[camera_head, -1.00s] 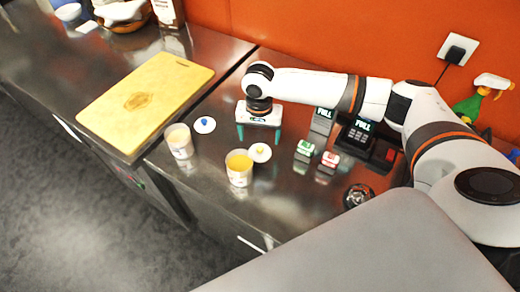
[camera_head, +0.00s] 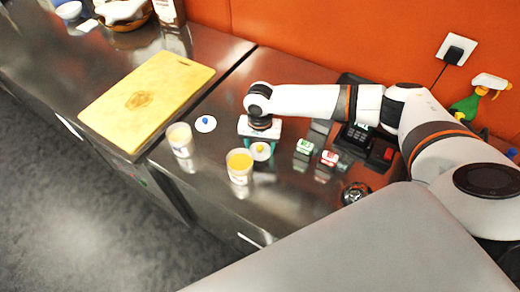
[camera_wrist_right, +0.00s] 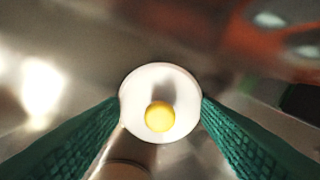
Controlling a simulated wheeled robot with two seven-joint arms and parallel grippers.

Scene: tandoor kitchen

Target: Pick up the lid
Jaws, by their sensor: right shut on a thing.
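A round white lid with a yellow knob (camera_head: 260,154) is between the fingers of my right gripper (camera_head: 259,147). In the right wrist view the lid (camera_wrist_right: 160,92) has a green finger against each side, and the gripper (camera_wrist_right: 161,110) is shut on it. I cannot tell whether it is clear of the counter. A second white lid with a blue knob (camera_head: 206,124) lies on the counter to the left. A cup with yellow contents (camera_head: 240,172) stands just left of the held lid. A pale cup (camera_head: 181,140) stands farther left. My left gripper is not in view.
The steel counter (camera_head: 215,215) holds a yellow cutting board (camera_head: 150,95) at left. Small green-topped (camera_head: 304,148) and red-topped (camera_head: 329,160) boxes and a dark device (camera_head: 362,140) stand right of the gripper. A green spray bottle (camera_head: 475,100) is at the back right.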

